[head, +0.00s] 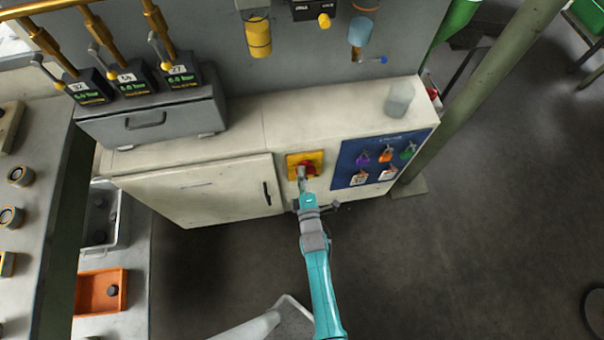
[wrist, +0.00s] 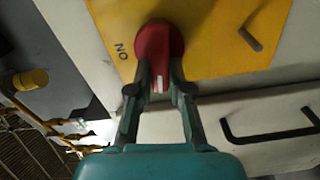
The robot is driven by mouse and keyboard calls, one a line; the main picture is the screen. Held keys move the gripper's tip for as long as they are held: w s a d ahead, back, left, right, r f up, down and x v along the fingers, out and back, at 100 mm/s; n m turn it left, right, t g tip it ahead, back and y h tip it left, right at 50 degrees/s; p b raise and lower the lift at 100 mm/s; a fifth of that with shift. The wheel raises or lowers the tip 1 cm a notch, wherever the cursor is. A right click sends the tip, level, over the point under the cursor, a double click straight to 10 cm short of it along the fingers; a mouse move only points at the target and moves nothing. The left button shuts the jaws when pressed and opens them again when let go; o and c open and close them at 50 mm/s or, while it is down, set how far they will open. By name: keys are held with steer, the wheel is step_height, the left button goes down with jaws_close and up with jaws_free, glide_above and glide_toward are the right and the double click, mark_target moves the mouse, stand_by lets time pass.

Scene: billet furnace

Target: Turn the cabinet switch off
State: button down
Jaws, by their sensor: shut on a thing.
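The cabinet switch is a red rotary knob (head: 312,169) on a yellow plate (head: 292,160) on the front of the cream cabinet (head: 205,186). In the wrist view the red knob (wrist: 158,38) sits between my fingertips, with a white mark on its near end. The word ON is printed on the yellow plate (wrist: 215,35), left of the knob. My gripper (head: 301,176) is at the plate and partly covers the knob in the head view. It also shows in the wrist view (wrist: 160,78), shut on the knob with a finger on each side.
A grey peg (wrist: 250,38) sticks out of the yellow plate. A black door handle (head: 267,193) is left of my gripper. A blue panel (head: 345,165) with coloured padlocks and tags is to the right. A cup (head: 399,98) stands on the cabinet top. The floor at right is mostly clear.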

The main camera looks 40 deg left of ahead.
steer(key=shift+f+n, duration=0.2)
steer(key=shift+n, duration=0.6)
steer(key=c, duration=1.1)
jaws_free()
steer(key=v, duration=1.2)
steer(key=shift+d, duration=0.1)
